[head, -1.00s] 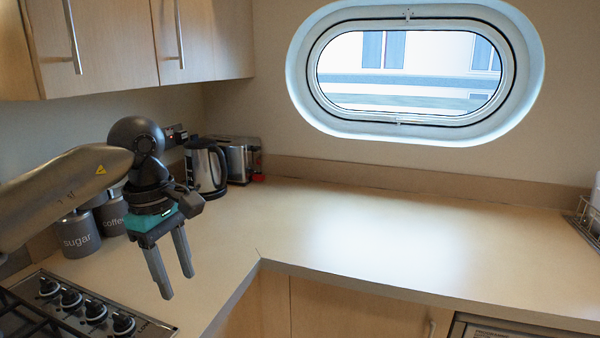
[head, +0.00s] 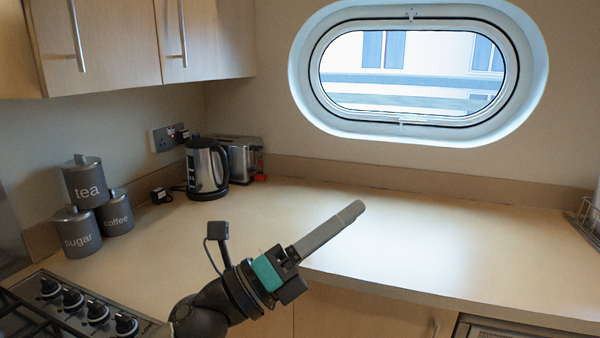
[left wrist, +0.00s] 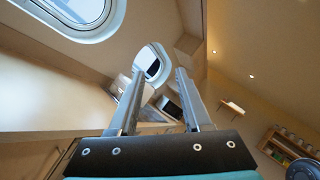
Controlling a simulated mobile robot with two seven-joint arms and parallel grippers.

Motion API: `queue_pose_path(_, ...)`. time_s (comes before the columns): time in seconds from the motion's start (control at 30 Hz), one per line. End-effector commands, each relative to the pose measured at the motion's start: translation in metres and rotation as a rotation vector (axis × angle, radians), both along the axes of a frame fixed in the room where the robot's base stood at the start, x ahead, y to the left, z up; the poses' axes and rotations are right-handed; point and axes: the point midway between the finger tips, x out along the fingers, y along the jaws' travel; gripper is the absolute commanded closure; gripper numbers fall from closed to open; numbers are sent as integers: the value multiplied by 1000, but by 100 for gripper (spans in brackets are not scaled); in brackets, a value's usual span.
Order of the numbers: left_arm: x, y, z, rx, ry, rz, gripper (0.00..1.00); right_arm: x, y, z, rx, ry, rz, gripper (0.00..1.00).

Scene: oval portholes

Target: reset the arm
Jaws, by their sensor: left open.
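My left gripper (head: 328,229) is in the lower middle of the head view, in front of the counter's front edge. Its fingers point up and to the right, seen side-on so that they overlap. In the left wrist view the two fingers (left wrist: 158,98) stand apart with nothing between them, so it is open and empty. My left arm comes up from the bottom edge of the head view. My right gripper is not in view.
A wooden counter (head: 420,230) runs under an oval porthole (head: 410,70). A kettle (head: 206,168) and toaster (head: 240,157) stand in the corner. Tea (head: 86,184), coffee (head: 116,214) and sugar (head: 77,232) canisters stand left. Hob knobs (head: 97,311) are lower left; cupboards (head: 110,45) hang above.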

Motion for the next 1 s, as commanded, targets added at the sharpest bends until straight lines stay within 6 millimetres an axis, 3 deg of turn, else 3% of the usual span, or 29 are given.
queue_pose_path(0.13,26,43,-14,-295,339,147,51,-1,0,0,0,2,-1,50)
queue_pose_path(0.27,42,88,-51,-535,642,285,51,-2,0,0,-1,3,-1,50)
queue_pose_path(0.37,44,121,-95,-709,880,399,51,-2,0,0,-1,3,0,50)
queue_pose_path(0.47,34,152,-145,-873,1115,522,51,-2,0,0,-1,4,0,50)
queue_pose_path(0.57,9,177,-200,-1026,1348,658,51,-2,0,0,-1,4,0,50)
queue_pose_path(0.7,-46,200,-270,-1210,1651,860,51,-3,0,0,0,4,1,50)
queue_pose_path(0.8,-89,208,-306,-1306,1825,994,51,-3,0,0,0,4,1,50)
queue_pose_path(1.0,-172,213,-348,-1433,2087,1238,51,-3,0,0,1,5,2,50)
